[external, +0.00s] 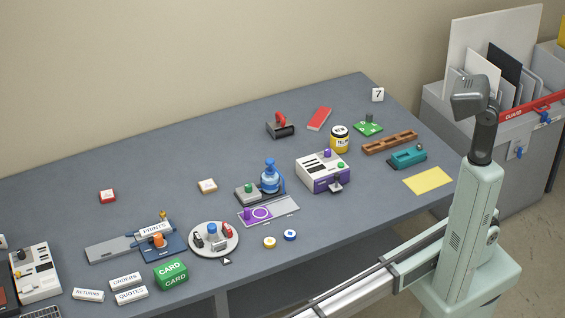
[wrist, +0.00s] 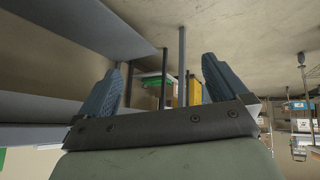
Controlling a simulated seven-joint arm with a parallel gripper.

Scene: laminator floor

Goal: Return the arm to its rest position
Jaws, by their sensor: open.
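My arm stands at the right of the external view, beyond the right end of the grey table (external: 330,225), with its upper links raised above its pale green body. I cannot make out the fingers in that view. In the wrist view, my gripper (wrist: 160,68) has its two blue-grey ribbed fingers spread well apart, with nothing held between them. Behind the fingers are dark upright posts, a green item (wrist: 155,80) and a yellow item (wrist: 193,92), all some way off. No table object is near the fingers.
The table holds a purple-and-white machine (external: 323,172), a blue bottle (external: 270,178), a round white tray (external: 213,254) and a green card box (external: 171,274). Behind my arm, a grey bin (external: 440,110) holds boards, with a red guard bar (external: 520,112).

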